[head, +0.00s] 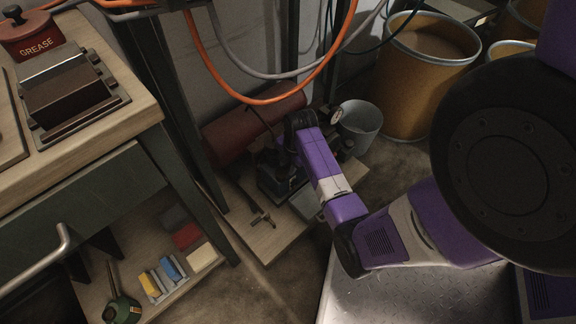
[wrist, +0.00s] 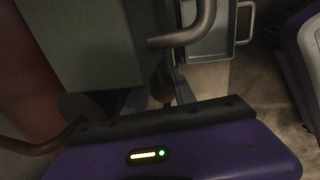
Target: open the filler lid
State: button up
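I cannot pick out the filler lid for certain in either view. A dark machine (head: 276,184) stands low on a wooden board, beside a dark red cylinder (head: 228,136). My purple arm reaches down to it and hides part of it in the head view. In the wrist view, my gripper's purple body with its dark front edge (wrist: 165,118) fills the bottom. A grey-green box-shaped housing (wrist: 85,45) and a bent brown pipe or handle (wrist: 190,33) are close ahead of it. The fingertips cannot be made out, so their opening and any contact are unclear.
A T-shaped tool (head: 262,216) lies on the board (head: 272,240). A grey metal tray (wrist: 212,42) is past the pipe. A grey bucket (head: 360,128) and a tan drum (head: 425,75) stand behind. Orange hoses (head: 300,92) hang above; a workbench (head: 95,185) is at left.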

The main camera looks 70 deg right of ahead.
jog(key=shift+c, duration=0.4)
grip_shut()
jog(key=shift+a, duration=0.1)
